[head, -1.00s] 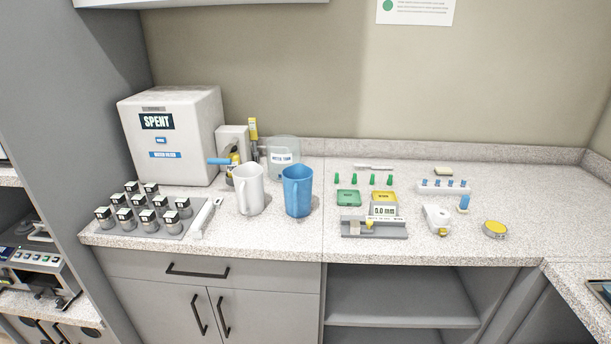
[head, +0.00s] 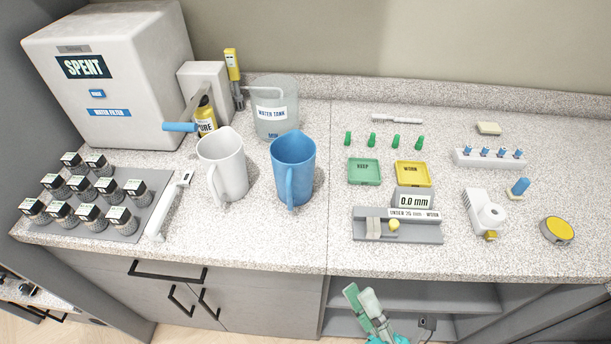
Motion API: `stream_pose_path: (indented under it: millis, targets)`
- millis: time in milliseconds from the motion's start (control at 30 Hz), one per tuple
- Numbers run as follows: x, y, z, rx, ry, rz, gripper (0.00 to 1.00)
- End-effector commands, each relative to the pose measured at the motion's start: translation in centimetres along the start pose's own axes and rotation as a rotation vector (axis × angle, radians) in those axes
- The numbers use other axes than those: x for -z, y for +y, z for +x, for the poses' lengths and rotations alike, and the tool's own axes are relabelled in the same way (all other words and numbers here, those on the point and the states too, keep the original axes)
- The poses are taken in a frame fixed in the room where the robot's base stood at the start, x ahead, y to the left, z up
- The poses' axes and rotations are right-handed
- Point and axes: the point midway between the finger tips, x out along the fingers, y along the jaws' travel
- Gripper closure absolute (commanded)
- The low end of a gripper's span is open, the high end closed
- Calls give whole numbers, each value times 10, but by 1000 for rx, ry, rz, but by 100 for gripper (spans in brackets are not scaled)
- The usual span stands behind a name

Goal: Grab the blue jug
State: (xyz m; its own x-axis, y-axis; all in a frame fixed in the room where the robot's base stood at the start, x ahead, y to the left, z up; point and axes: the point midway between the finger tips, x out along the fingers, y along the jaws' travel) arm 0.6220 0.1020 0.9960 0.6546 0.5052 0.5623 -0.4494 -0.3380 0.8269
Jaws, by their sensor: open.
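The blue jug (head: 292,170) stands upright on the speckled counter, right of a white jug (head: 222,165). Its handle faces the front edge. The two jugs are apart, with a narrow gap between them. My gripper (head: 360,292) shows at the bottom of the head view, in front of the counter edge and to the right of and nearer than the blue jug. It is open, with nothing seen between its fingers, and clear of the jug. The rest of my arm is mostly out of frame.
A clear water tank (head: 276,112) stands close behind the blue jug. A grey measuring device (head: 398,228) is at its right. A tray of dark-capped jars (head: 120,225) and a large SPENT box (head: 105,75) are at left. Counter in front of the jug is clear.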

Motion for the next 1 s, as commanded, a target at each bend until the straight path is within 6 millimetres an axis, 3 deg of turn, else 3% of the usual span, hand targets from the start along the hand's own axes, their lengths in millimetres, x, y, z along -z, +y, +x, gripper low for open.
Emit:
stream_pose_path:
  millis: [200, 500, 800, 1000]
  targets:
    - [-1, -20, 56, -49, 272, -374, 59]
    - [-17, -54, 116, -82, 612, -841, 59]
    - [-48, -77, 155, -79, 851, -1150, 59]
    - [-61, -82, 166, -72, 926, -1240, 59]
